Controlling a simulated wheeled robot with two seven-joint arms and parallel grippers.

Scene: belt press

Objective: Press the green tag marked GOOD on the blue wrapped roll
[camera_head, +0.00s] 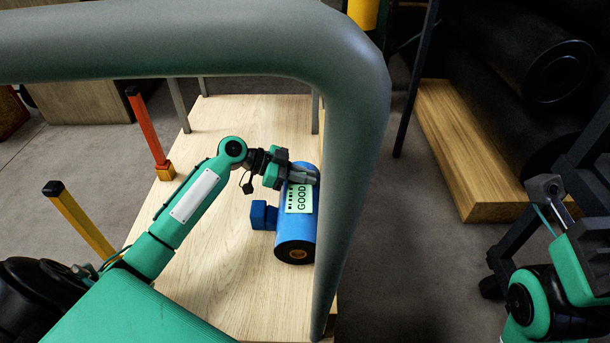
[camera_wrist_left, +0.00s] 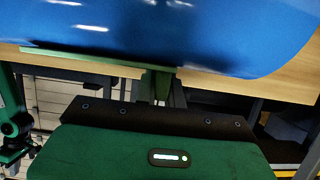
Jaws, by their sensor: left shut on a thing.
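The blue wrapped roll (camera_head: 294,232) lies on the pale wooden table, its dark end with an orange-brown core facing me. The green tag (camera_head: 299,199) marked GOOD is over the roll's upper side with its print facing up. My left gripper (camera_head: 303,174) is shut on the tag's far edge, above the roll. In the left wrist view the tag (camera_wrist_left: 95,58) is a thin green strip seen nearly edge-on, close to the blue roll (camera_wrist_left: 190,30). Whether its whole face touches the roll I cannot tell.
A thick grey pipe frame (camera_head: 352,160) crosses in front, close to the roll's right side. A blue block (camera_head: 263,215) stands left of the roll. Orange (camera_head: 146,126) and yellow (camera_head: 78,220) posts stand left. The table (camera_head: 205,270) has bare room left of the roll.

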